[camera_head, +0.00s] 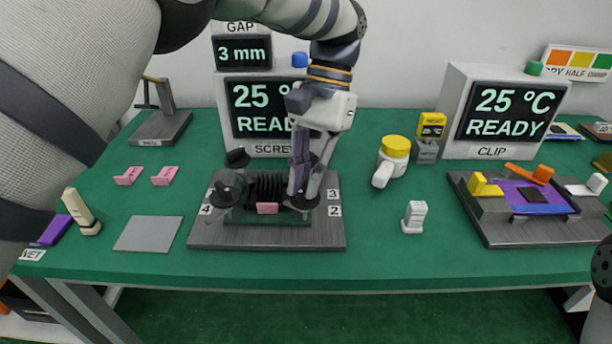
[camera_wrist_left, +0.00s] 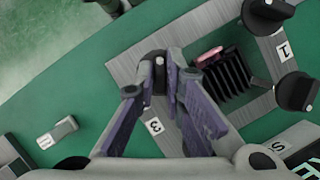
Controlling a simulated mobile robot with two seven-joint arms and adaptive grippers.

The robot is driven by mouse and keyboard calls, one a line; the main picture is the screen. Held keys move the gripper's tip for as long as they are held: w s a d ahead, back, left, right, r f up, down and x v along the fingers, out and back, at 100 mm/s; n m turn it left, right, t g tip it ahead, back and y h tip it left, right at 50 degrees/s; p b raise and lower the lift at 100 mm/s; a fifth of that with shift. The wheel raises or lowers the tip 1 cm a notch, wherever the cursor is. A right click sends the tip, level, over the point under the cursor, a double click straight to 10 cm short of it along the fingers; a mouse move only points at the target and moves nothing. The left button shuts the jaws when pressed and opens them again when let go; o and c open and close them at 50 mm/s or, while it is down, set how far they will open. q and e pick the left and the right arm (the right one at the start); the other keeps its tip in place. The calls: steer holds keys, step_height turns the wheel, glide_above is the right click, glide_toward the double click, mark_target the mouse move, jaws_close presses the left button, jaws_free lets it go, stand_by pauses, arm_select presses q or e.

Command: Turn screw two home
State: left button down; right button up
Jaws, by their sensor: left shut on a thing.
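The screw fixture (camera_head: 325,235) is a grey plate with a black finned heat sink (camera_head: 266,188) and black knob-like screws at its corners. My left gripper (camera_head: 302,196) points down at the front right screw (camera_head: 303,204), beside the labels 3 and 2. It is shut on that screw, whose dark top shows between the fingertips in the left wrist view (camera_wrist_left: 160,72). The front left screw (camera_head: 225,193) and back left screw (camera_head: 237,158) stand free. The back right screw is hidden behind my gripper. My right gripper is out of view.
A display (camera_head: 258,108) reading 25 °C READY stands behind the fixture. A grey pad (camera_head: 148,233) and pink pieces (camera_head: 128,175) lie left.

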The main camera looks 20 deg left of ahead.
arm_select(q)
steer(key=shift+m+y, duration=0.4)
steer(key=shift+m, duration=0.9)
steer(key=shift+m+t, duration=0.3)
steer(key=c, duration=1.7)
jaws_free()
steer(key=shift+v, duration=3.75)
steer(key=shift+d, duration=0.1)
